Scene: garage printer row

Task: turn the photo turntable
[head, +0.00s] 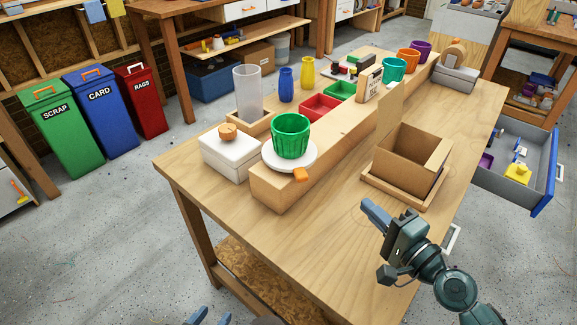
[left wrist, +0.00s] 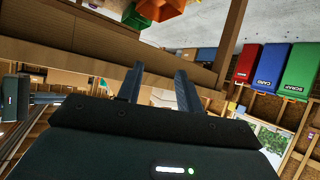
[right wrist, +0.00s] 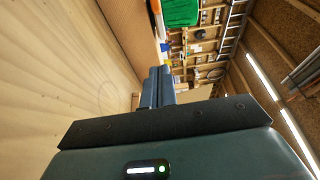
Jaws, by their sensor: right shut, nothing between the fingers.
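The photo turntable (head: 272,160) is a white disc on the near end of the raised wooden ledge, with an orange tab (head: 301,175) at its rim. A green ribbed pot (head: 290,136) stands upright on it. The pot also shows at the top of the right wrist view (right wrist: 182,12), with a white edge beside it. My right gripper (head: 374,214) is shut and empty above the bench, to the right of the turntable and apart from it. My left gripper (head: 208,317) is at the bottom edge of the head view; its fingers are apart and empty in the left wrist view (left wrist: 157,85).
A white box with a wooden knob (head: 228,158) stands left of the turntable. An open cardboard box (head: 405,165) sits on a wooden base to the right. The near bench top is clear. A grey drawer (head: 505,175) hangs open at right.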

